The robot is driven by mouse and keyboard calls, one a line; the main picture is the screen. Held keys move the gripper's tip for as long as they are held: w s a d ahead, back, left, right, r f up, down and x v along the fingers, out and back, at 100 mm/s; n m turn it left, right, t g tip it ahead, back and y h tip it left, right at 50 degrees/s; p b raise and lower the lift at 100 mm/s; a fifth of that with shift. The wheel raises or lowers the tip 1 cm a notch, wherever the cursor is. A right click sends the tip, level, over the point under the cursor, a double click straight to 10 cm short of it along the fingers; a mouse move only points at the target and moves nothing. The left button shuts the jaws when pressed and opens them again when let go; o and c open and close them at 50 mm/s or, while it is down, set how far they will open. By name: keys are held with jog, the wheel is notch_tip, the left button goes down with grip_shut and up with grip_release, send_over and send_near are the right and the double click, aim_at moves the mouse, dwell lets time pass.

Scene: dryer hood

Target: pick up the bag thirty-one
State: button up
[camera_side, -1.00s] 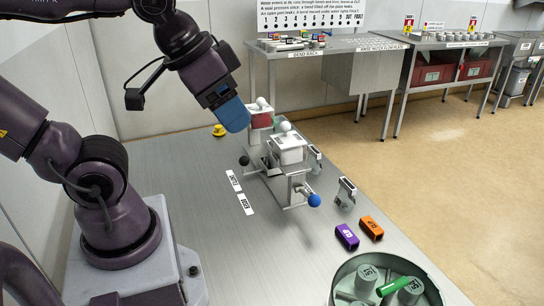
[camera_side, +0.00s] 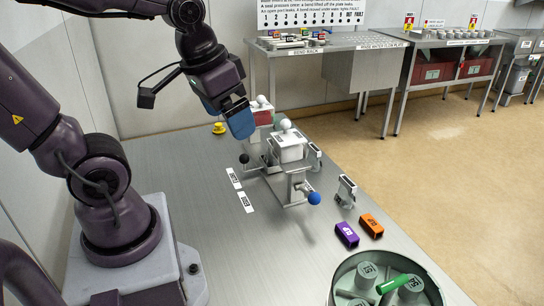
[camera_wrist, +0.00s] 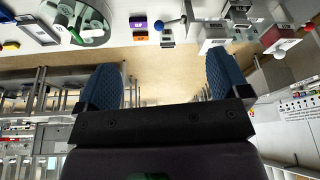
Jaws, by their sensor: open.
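I cannot pick out a bag marked thirty-one. Several grey round pieces with number labels sit in a round grey tub (camera_side: 336,291) at the lower right of the side view. One numbered piece (camera_side: 370,271) is at the back of the tub and another (camera_side: 411,288) at its right; I cannot read either label surely as thirty-one. A green cylinder (camera_side: 394,284) lies across the pieces. My gripper (camera_side: 232,118) has blue fingers and is above the far part of the bench, well away from the tub. In the wrist view its fingers (camera_wrist: 165,82) are apart with nothing between them.
A white-topped fixture (camera_side: 290,152) with a blue-ball lever (camera_side: 314,198) stands near my gripper, with a red-and-white block (camera_side: 262,114) behind it. Purple (camera_side: 347,235) and orange (camera_side: 371,226) blocks lie nearer the tub. The bench's left front is clear.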

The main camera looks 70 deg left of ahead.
jog(key=w+a+f+t+y, duration=0.1)
jog(key=a+f+t+y, duration=0.1)
jog(key=a+f, duration=1.2)
jog(key=w+a+f+t+y, duration=0.1)
jog(key=a+f, duration=0.9)
jog(key=a, duration=0.8)
jog(key=w+d+t+h, duration=0.1)
jog(key=w+t, duration=0.1)
jog(key=w, duration=0.2)
jog(key=w+d+m+t+h, duration=0.1)
jog(key=w+t, duration=0.1)
jog(key=w, duration=0.2)
jog(key=w+d+m+t+h, duration=0.1)
jog(key=w+t, duration=0.1)
jog(key=w, duration=0.2)
jog(key=shift+d+r+h, duration=0.2)
jog(key=shift+d+h, duration=0.15)
jog(key=shift+h, duration=0.05)
jog(key=shift+w+d+r+x, duration=0.1)
jog(key=shift+r+x, duration=0.05)
jog(key=shift+x, duration=0.75)
jog(key=shift+w+d+r+x, duration=0.1)
jog(key=shift+r+x, duration=0.05)
jog(key=shift+x, duration=0.75)
jog(key=shift+d+r+x, duration=0.1)
jog(key=shift+x, duration=0.8)
jog(key=shift+c, duration=0.4)
jog(key=c, duration=0.9)
